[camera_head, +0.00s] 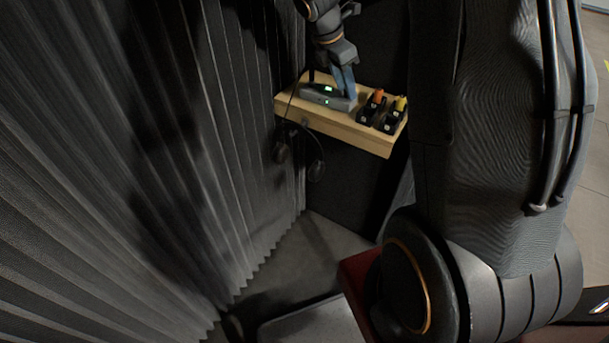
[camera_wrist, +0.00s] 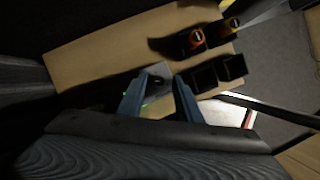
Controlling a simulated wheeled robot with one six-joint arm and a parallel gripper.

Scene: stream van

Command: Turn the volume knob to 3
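A grey device (camera_head: 325,101) with a small green-lit display sits on a wooden shelf (camera_head: 340,125) in the head view. My gripper (camera_head: 346,94) points down at the device's right end, its bluish fingers close above or beside it. In the wrist view my gripper (camera_wrist: 159,77) has its two fingers apart, with part of the grey device (camera_wrist: 153,108) and green lights between them. A small dark spot between the fingertips may be the volume knob, but its setting cannot be read. I cannot tell whether the fingers touch it.
Black holders (camera_head: 366,111) with orange and yellow-topped items stand right of the device; they also show in the wrist view (camera_wrist: 191,42). Dark headphones (camera_head: 316,168) hang below the shelf front. A pleated dark curtain (camera_head: 150,150) lines the left side.

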